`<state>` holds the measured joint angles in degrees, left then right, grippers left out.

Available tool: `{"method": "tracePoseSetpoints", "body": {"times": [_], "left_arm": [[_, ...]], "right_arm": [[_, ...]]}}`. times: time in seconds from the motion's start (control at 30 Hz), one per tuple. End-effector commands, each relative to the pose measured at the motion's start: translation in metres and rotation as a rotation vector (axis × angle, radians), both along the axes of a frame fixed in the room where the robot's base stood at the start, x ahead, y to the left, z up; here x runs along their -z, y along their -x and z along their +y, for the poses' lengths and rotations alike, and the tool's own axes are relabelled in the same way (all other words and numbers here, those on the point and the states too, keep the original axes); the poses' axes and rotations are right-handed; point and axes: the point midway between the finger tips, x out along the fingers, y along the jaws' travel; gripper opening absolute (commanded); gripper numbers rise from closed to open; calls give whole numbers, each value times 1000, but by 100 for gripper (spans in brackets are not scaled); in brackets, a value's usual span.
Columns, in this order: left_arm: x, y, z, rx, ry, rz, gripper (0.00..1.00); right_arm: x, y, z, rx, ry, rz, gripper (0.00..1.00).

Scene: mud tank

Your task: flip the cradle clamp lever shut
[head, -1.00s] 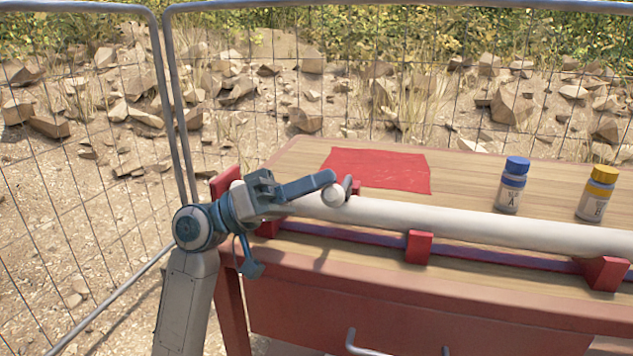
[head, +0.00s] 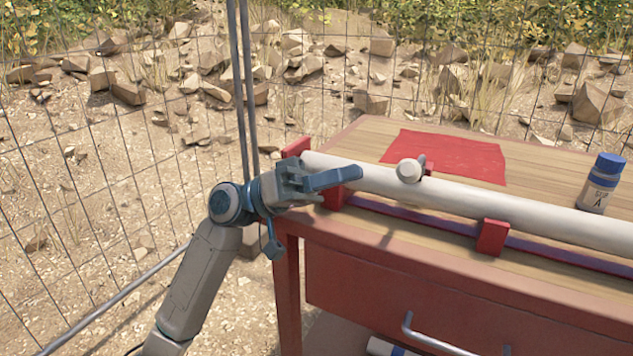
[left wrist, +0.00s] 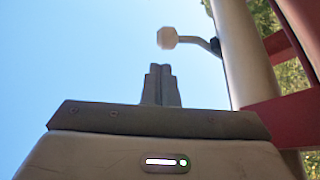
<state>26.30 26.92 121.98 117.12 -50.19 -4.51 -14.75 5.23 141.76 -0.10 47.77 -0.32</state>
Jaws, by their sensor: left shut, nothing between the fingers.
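The clamp lever's pale round knob (head: 409,171) sits over the white pipe (head: 510,209) in the head view, with a short dark stem behind it. In the left wrist view the lever (left wrist: 168,38) sticks out sideways from the pipe (left wrist: 245,70). The pipe rests in red cradle blocks (head: 492,237) along the table. My left gripper (head: 358,175) is shut and empty, just left of the knob and apart from it, in front of the pipe's left end. In the wrist view its closed fingertips (left wrist: 160,70) point toward the knob. My right gripper is not in view.
A wooden table with a red frame (head: 400,285) carries a red cloth (head: 450,156) behind the pipe and a blue-capped bottle (head: 600,183) at right. A drawer handle (head: 432,338) juts from the front. A wire fence (head: 120,190) stands behind and at left.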

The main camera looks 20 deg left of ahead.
Motion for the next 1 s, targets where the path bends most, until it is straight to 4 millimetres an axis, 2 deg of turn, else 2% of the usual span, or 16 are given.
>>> {"method": "tracePoseSetpoints", "body": {"times": [0.2,0.4,1.0], "left_arm": [[9,4,25,-7,4,-1,0],[11,6,37,-9,10,-4,0],[10,7,40,-9,14,-5,0]], "right_arm": [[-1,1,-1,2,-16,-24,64],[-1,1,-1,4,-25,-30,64],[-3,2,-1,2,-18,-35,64]]}}
